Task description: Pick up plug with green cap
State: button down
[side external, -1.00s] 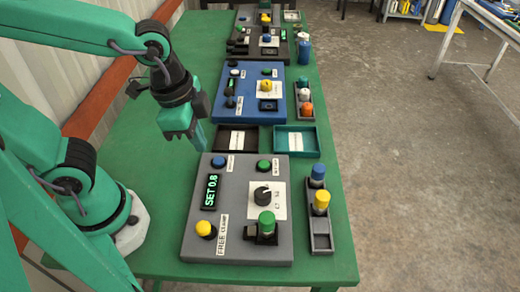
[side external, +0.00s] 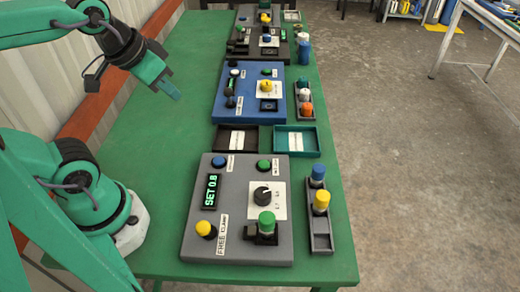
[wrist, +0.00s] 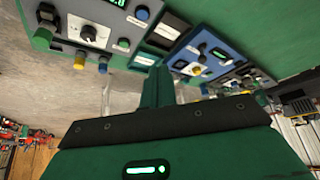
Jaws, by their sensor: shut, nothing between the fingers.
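The plug with the green cap (side external: 266,222) stands upright in a black holder (side external: 252,236) at the lower right of the grey panel (side external: 235,257). In the wrist view the green cap (wrist: 42,38) shows at the upper left, far from my fingers. My gripper (side external: 172,93) is shut and empty. It is raised over the left side of the green table, well behind and to the left of the plug, with its fingers tilted down to the right. The shut fingers (wrist: 157,86) also show in the wrist view.
A dark rack (side external: 321,244) right of the panel holds a yellow-capped plug (side external: 321,201) and a blue-capped plug (side external: 318,175). A black tray (side external: 220,146) and a teal tray (side external: 312,142) lie behind. A blue panel (side external: 250,80) stands farther back. The table's left side is clear.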

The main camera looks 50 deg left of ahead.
jog(key=c, duration=1)
grip_release()
jog(key=n+g, duration=0.6)
jog(key=n, duration=0.3)
send_over(267, 218)
notch_tip(267, 218, down, 12)
jog(key=shift+d+r, duration=0.15)
jog(key=shift+a+f, duration=0.15)
jog(key=shift+f, duration=1.45)
jog(key=shift+a+f, duration=0.1)
jog(key=shift+f, duration=2.2)
